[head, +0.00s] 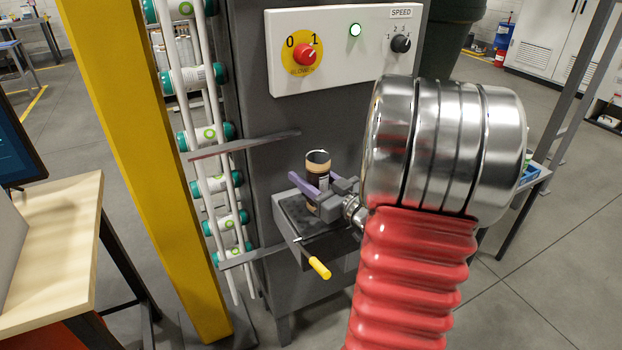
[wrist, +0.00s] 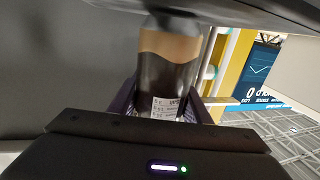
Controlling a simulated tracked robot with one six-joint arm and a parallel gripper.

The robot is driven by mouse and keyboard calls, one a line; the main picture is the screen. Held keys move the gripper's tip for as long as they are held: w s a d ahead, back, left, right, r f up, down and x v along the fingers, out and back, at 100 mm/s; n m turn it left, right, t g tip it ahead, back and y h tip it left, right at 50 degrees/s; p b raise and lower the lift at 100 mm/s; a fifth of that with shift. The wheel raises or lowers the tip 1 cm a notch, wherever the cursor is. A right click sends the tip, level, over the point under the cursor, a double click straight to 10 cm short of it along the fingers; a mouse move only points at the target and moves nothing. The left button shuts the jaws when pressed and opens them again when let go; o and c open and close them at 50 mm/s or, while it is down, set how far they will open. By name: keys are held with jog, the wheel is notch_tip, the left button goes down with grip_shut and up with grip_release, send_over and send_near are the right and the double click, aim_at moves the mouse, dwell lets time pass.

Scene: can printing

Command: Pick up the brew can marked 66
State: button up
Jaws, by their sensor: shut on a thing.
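A dark can with a tan band (head: 317,169) stands upright on the small dark shelf (head: 296,217) on the front of the grey machine. My gripper (head: 318,187) has its purple fingers around the can's body and is shut on it. In the wrist view the can (wrist: 167,65) fills the middle between the fingers, with a white printed label low on it. The label's print is too small to read, so I cannot tell whether it says 66. The can's lower part is partly hidden by my gripper in the head view.
A yellow-handled lever (head: 319,268) sticks out from the shelf's front. A rack of white and teal cans (head: 205,135) and a yellow post (head: 140,150) stand to the left. The control panel (head: 345,48) is above. A wooden table (head: 50,230) is at lower left.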

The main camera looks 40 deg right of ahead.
notch_tip(320, 180, up, 10)
jog(key=shift+f, duration=0.2)
dwell(0.8)
